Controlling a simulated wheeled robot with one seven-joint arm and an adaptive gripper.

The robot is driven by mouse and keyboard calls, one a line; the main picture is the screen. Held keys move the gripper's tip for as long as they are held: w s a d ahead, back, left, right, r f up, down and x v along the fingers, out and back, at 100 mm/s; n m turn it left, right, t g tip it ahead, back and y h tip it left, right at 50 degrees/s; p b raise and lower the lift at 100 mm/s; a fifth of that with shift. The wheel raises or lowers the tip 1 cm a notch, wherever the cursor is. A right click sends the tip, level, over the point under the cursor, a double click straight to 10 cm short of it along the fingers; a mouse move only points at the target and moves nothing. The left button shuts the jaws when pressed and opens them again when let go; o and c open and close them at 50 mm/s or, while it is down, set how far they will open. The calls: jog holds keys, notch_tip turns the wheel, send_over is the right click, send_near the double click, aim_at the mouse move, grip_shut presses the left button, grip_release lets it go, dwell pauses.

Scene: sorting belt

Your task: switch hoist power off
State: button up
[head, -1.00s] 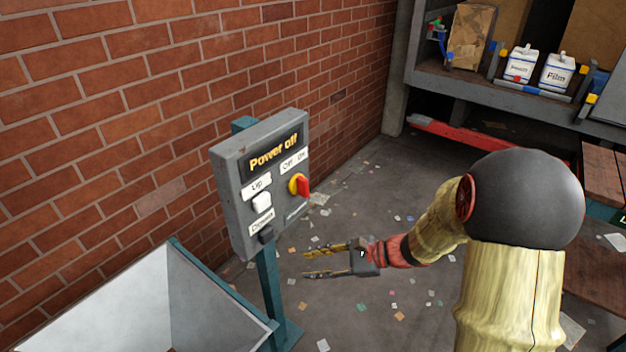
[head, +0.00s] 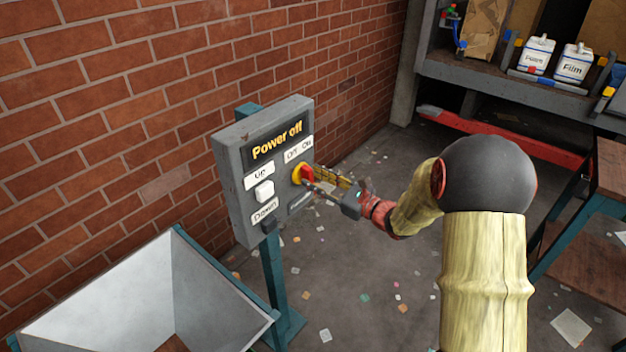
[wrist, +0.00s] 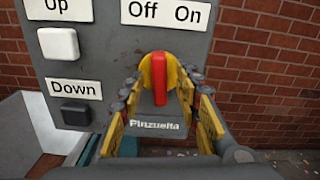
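The grey control box (head: 240,205) stands on a teal post, and its display (head: 276,142) reads "Power off". The red rotary switch (head: 307,175) on a yellow disc sits below the "Off On" label (head: 299,149). In the wrist view the red handle (wrist: 159,78) stands upright, below and between the two words. My gripper (head: 323,181) is at the switch in the head view. In the wrist view its yellow-padded fingers (wrist: 160,98) are apart, one on each side of the handle. I cannot tell whether they touch it.
A white "Up" button (head: 264,190) and a black "Down" button (head: 269,226) are left of the switch. A metal hopper (head: 205,290) stands in front of the box at lower left. A brick wall (head: 110,110) is behind. The floor to the right is open, with litter.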

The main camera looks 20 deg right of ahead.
jog(key=shift+w+a, duration=0.4)
jog(key=shift+w, duration=0.1)
jog(key=c, duration=0.4)
grip_shut()
